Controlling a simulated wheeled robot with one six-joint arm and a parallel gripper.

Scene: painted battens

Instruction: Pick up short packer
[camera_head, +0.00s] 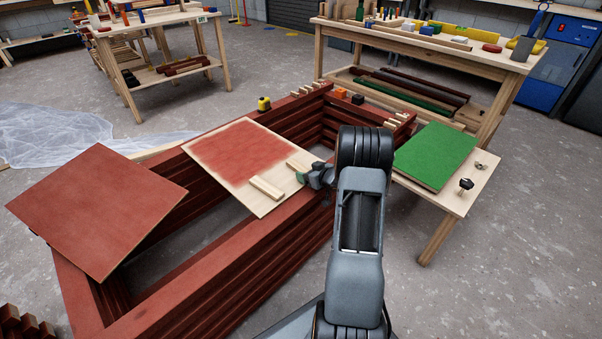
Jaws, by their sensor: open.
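Two pale wooden packers lie on a square board (222,154) with a red-painted middle and bare edges. One packer (266,188) lies near the board's front edge. The other packer (296,165) lies to its right and further back, just behind my gripper in the picture. I cannot tell for sure which is the short packer. My gripper (302,178) is open and low over the board's right corner, beside both packers. Its fingers are small and seen from the side, and it appears to hold nothing. Whether it touches the board is unclear.
The board rests across a frame of stacked red battens (240,243). A plain red board (97,208) lies at the left. A yellow-and-black item (264,104) and several small blocks sit on the far battens. A green board (436,155) is on a side table at right.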

